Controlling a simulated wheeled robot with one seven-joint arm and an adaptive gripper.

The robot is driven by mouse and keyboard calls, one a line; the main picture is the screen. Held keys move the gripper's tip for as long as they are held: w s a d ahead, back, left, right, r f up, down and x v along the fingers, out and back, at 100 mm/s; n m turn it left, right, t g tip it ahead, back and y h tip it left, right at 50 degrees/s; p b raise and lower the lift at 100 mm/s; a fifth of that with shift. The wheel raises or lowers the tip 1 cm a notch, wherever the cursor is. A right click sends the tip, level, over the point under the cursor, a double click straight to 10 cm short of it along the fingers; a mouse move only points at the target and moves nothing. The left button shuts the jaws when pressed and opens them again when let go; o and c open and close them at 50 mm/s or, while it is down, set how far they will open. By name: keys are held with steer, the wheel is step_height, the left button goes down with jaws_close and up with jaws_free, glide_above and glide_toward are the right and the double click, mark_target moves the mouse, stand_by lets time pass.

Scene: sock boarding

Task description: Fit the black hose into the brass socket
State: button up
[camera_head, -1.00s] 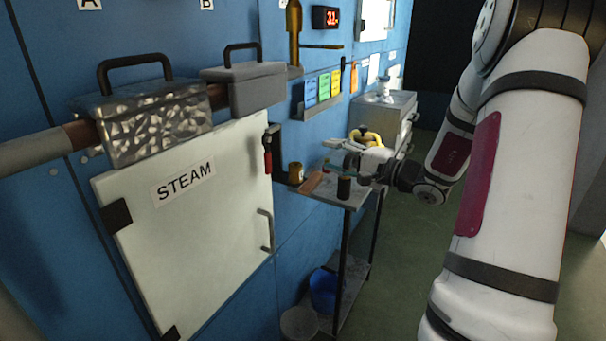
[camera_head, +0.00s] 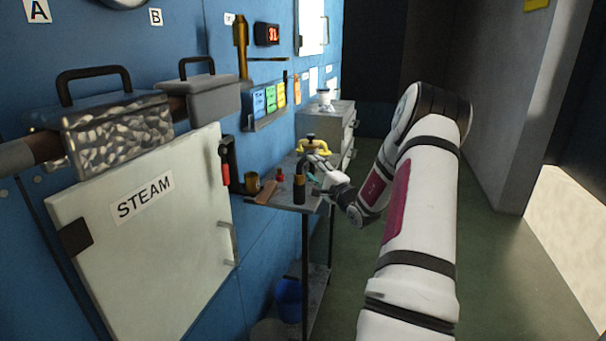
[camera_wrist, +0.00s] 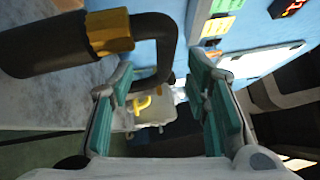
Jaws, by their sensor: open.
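The black hose (camera_wrist: 165,40) shows close up in the wrist view as a bent tube rising from a thick black cylinder (camera_wrist: 55,45) with a brass collar (camera_wrist: 108,32). Its bend comes down between my teal fingertips in the picture. My gripper (camera_wrist: 165,98) is open, and I cannot tell if it touches the hose. In the head view my gripper (camera_head: 313,172) is just right of the black cylinder (camera_head: 300,190), which stands upright on the metal shelf. A short brass cup (camera_head: 252,182), possibly the brass socket, stands farther left by the wall.
A yellow-handled fitting (camera_head: 321,147) is behind my gripper. A small red item (camera_head: 280,175) and a brown block (camera_head: 266,192) lie on the shelf (camera_head: 288,204). A STEAM cabinet door (camera_head: 160,235) is at left, a blue bucket (camera_head: 289,298) below. Green floor is free at right.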

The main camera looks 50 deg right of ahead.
mark_target(304, 157)
steer(key=shift+r+x, duration=0.2)
steer(key=shift+x, duration=2.75)
steer(key=shift+a, duration=0.15)
jaws_close()
